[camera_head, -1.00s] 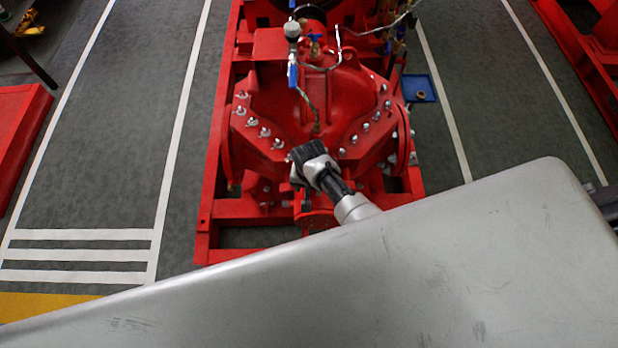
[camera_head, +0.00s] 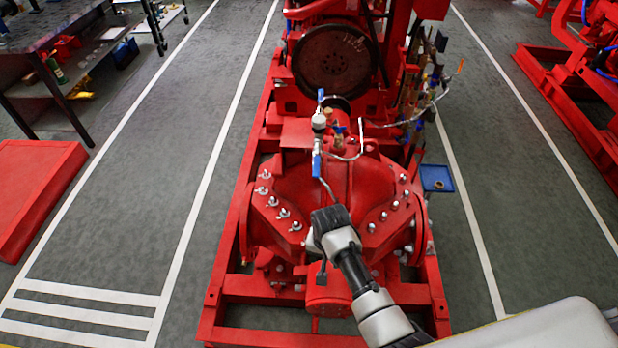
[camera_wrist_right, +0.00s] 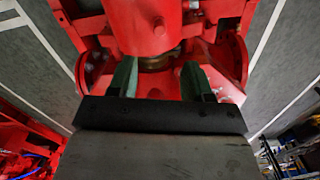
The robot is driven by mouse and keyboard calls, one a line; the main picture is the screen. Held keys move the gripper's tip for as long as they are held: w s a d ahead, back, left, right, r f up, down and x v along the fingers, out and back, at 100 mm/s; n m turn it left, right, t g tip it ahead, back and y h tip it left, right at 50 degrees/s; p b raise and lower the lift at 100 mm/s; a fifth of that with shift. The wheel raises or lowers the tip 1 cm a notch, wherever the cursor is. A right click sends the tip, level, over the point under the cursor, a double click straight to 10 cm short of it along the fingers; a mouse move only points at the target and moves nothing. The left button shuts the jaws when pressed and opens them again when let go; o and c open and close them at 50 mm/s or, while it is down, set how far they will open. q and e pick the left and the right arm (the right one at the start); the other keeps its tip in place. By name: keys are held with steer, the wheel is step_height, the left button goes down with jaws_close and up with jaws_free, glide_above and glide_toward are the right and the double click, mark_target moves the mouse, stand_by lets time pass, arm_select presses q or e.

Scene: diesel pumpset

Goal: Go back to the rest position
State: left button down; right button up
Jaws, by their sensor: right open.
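My right arm comes in from the lower right in the head view, its dark wrist (camera_head: 330,220) in front of the red pump casing (camera_head: 350,190). My right gripper (camera_wrist_right: 159,68) is open in the right wrist view, its two dark green fingers apart with nothing between them. Beyond the fingers are a red cylindrical part (camera_wrist_right: 150,25) and a brownish ring partly hidden behind the gripper. I cannot tell whether the fingers touch anything. My left gripper is in neither view.
The pump stands on a red base frame (camera_head: 235,318). A blue tray (camera_head: 437,178) lies on the floor to its right. Thin pipes with blue-handled valves (camera_head: 319,122) rise above the casing. A workbench (camera_head: 60,28) stands at upper left. Grey floor lanes on both sides are clear.

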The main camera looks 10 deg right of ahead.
steer(key=s+d+r+n+t, duration=0.2)
steer(key=s+d+r+n, duration=0.2)
steer(key=s+r, duration=0.5)
steer(key=s+d+r+n+t, duration=0.2)
steer(key=s+d+r+n, duration=0.3)
steer(key=s, duration=0.7)
step_height(320, 180, down, 27)
steer(key=a+m+g+b, duration=0.1)
steer(key=a+g+b, duration=0.1)
steer(key=s+d+f+g, duration=0.1)
steer(key=s+d+f, duration=0.2)
steer(key=s+f, duration=1.3)
steer(key=shift+s+f+b, duration=0.3)
steer(key=shift+s+f, duration=0.1)
steer(key=shift+f, duration=0.25)
